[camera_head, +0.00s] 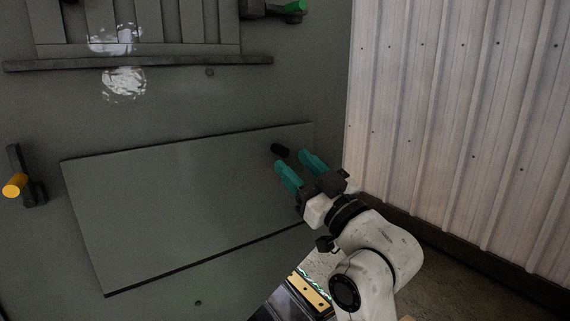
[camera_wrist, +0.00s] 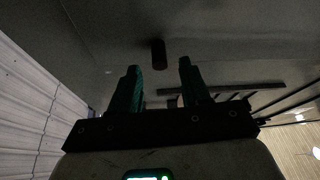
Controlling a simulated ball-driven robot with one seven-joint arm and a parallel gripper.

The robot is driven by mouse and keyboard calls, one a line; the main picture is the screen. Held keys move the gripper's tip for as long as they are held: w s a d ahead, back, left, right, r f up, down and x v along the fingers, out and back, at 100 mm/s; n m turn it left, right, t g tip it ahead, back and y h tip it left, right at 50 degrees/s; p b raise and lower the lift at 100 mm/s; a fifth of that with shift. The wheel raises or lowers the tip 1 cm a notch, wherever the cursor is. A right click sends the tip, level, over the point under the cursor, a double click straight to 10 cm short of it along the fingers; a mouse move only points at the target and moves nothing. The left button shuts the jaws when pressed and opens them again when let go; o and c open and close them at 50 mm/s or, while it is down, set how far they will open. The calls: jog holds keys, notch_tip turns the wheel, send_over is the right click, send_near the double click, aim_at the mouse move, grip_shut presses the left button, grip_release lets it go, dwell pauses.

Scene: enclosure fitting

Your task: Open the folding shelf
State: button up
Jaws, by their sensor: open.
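The folding shelf (camera_head: 190,200) is a flat grey rectangular panel on the grey wall, in the middle of the head view. It appears to lie flat against the wall. A short black knob (camera_head: 280,149) sticks out near its upper right corner; it also shows in the wrist view (camera_wrist: 158,54). My gripper (camera_head: 295,168) has two teal fingers, spread apart and empty, at the right part of the panel just beside the knob. In the wrist view my gripper (camera_wrist: 160,66) points at the knob, which appears between the fingertips and beyond them.
A yellow-ended handle (camera_head: 16,186) is on the wall at the left. A green-ended handle (camera_head: 294,7) is at the top, near a slatted fixture (camera_head: 140,48) with a dark bar (camera_head: 140,62). A corrugated pale wall (camera_head: 450,120) stands close on the right.

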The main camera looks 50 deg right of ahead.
aim_at(288, 156)
jog(key=shift+p+x, duration=0.45)
jog(key=shift+x, duration=1.65)
jog(key=shift+r, duration=0.15)
grip_shut()
